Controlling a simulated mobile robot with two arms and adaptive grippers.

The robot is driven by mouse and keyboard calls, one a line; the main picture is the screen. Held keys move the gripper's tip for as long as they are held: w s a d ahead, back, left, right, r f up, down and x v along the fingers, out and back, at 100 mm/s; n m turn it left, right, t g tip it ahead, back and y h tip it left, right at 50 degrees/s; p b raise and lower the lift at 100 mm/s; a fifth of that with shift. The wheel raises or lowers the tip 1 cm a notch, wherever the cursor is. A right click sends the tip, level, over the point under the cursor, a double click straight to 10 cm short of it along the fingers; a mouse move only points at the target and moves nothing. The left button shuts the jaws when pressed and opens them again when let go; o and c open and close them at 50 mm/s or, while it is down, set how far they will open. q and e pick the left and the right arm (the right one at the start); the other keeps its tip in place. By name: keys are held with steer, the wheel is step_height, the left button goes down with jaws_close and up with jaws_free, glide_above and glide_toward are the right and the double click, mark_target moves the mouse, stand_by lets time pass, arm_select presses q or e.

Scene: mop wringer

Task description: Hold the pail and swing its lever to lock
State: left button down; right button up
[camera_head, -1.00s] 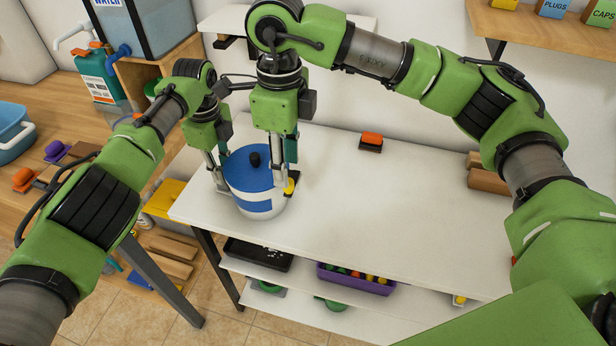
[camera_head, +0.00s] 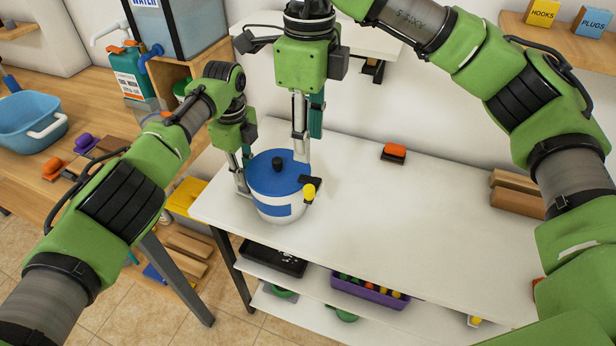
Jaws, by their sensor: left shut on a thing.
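The white pail (camera_head: 268,208) with a blue band and blue lid (camera_head: 262,176) stands upright on the white table's left part. A black knob (camera_head: 278,163) tops the lid. A short black lever with a yellow knob (camera_head: 309,192) sits at the pail's right side. My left gripper (camera_head: 243,178) is shut on the pail at its left side; its fingertips are partly hidden. My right gripper (camera_head: 302,160) points down at the lid's back right edge, behind the lever and apart from the yellow knob. Whether its fingers are open is unclear.
An orange-and-black block (camera_head: 394,153) lies behind on the white table (camera_head: 400,210), with clear surface to the pail's right. Wooden blocks (camera_head: 517,200) lie at the right end. A shelf below holds a black tray (camera_head: 273,258) and a purple bin (camera_head: 368,294).

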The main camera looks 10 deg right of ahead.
arm_select(q)
steer(key=c, duration=1.8)
jaws_free()
steer(key=shift+s+f, duration=0.1)
steer(key=shift+f, duration=0.15)
steer(key=shift+r, duration=0.1)
steer(key=r, duration=1.1)
steer(key=shift+w+r, duration=0.2)
steer(key=shift+r, duration=0.2)
